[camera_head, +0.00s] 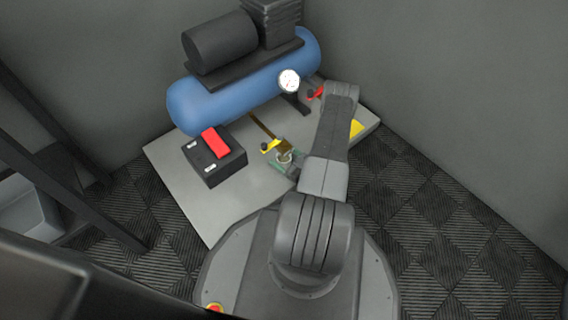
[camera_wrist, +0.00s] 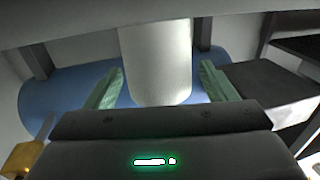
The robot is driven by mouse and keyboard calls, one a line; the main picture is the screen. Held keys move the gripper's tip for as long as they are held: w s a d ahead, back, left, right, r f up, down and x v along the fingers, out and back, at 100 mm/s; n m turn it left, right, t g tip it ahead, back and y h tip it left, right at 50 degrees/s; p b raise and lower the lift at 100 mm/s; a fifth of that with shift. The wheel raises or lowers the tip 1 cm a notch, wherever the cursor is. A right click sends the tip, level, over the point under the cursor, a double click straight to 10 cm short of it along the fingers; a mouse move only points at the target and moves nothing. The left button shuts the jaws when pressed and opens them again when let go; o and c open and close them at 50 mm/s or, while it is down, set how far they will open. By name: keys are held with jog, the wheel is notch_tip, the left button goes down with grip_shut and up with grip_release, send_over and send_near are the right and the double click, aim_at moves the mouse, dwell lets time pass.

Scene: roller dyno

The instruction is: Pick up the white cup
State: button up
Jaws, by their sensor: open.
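The white cup (camera_wrist: 155,62) fills the upper middle of the wrist view, its rounded end towards my gripper's palm. My gripper (camera_wrist: 162,80) is open, with one green finger on each side of the cup and a visible gap on both sides. In the head view my gripper (camera_head: 284,162) is low over the grey platform, in front of the blue tank. A small pale round shape shows between the green fingers there; it is too small to make out clearly. My arm hides part of the platform to the right.
The blue tank (camera_head: 245,92) with dark machinery on top stands behind. A black box with a red switch (camera_head: 215,142) sits left of my gripper. A round gauge (camera_head: 289,80) and a yellow-handled fitting (camera_head: 270,145) are close by. The grey platform (camera_head: 235,205) is bare at front left.

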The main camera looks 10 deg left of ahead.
jog(key=c, duration=1.1)
jog(key=shift+o, duration=0.2)
